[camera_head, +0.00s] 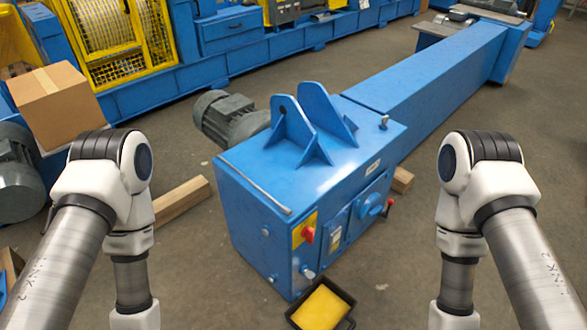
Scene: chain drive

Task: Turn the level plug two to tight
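The blue chain drive housing (310,175) stands on the floor in the middle, with two upright lugs on top. I cannot tell which is level plug two, or how tight any is. A red knob (308,234) and a red-handled part (389,206) sit nearby. Both my arms come in from the sides and bend down, apart from the housing. Both grippers are below the picture's edge.
A black tray with yellow contents (321,305) lies at the housing's front foot. A grey motor (228,117) is behind left. Wooden beams (182,199) lie on the floor. A cardboard box (58,107) is at left. Floor on either side of the housing is mostly clear.

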